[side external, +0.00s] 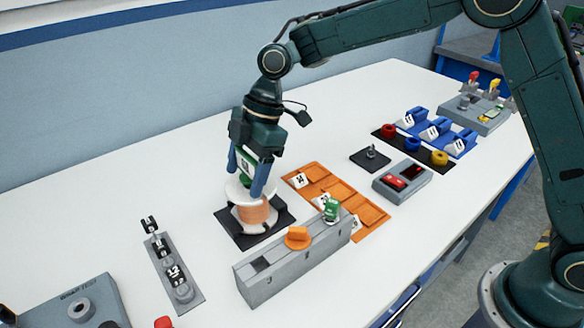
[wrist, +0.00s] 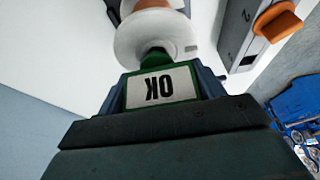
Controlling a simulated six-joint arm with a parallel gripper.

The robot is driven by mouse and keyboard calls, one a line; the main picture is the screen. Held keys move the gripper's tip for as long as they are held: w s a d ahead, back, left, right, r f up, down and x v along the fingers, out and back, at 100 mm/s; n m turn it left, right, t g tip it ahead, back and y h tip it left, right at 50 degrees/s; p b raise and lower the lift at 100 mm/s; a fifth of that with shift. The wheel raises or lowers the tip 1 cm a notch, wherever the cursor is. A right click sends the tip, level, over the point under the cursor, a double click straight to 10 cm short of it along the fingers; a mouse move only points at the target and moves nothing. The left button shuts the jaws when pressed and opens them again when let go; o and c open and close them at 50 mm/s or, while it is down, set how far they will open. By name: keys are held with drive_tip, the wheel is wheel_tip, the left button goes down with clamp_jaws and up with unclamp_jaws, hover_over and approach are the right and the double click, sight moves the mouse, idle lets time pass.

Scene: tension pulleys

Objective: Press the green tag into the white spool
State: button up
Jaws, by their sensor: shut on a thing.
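The white spool (side external: 264,230) with a copper-coloured winding stands upright on a black square pad (side external: 228,222) in the side view. My gripper (side external: 250,176) is right above the spool, pointing down, with its blue fingers beside the upper flange. It is shut on the green tag (wrist: 160,85), which has a white face reading OK. In the wrist view the tag's green end reaches the middle of the spool's white flange (wrist: 128,40). I cannot tell how deep it sits. In the side view the tag is mostly hidden between the fingers.
A grey block (side external: 290,270) with an orange knob (side external: 298,238) and a green piece (side external: 331,210) stands close in front of the spool. An orange tray (side external: 372,216) lies to the right. A grey rack of black parts (side external: 172,268) lies to the left. The table behind is clear.

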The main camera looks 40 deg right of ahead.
sight(247, 155)
idle(0.3)
drive_tip(key=o, duration=1)
drive_tip(key=shift+r, duration=3.2)
clamp_jaws()
drive_tip(key=shift+d, duration=0.3)
drive_tip(key=shift+f, duration=0.8)
